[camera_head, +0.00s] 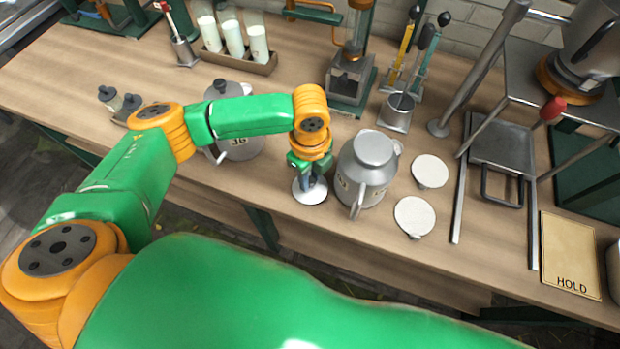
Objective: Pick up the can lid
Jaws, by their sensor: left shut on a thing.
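The can lid, a small round pale metal disc (311,195), is under my left gripper near the front edge of the wooden bench. My left gripper (309,180) points down and is shut on the lid's upper part, which the fingers mostly hide. I cannot tell whether the lid touches the bench. A grey metal can (365,182) with its top closed stands just right of the gripper. Another grey can (240,148) stands to the left, partly behind my left arm. My right gripper is not in view.
Two white discs (430,170) (414,215) lie right of the can. A metal frame (503,145) and a "HOLD" card (570,255) are farther right. A rack of white bottles (235,60) and a lantern-like device (351,75) stand behind. The bench (290,235) is clear in front.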

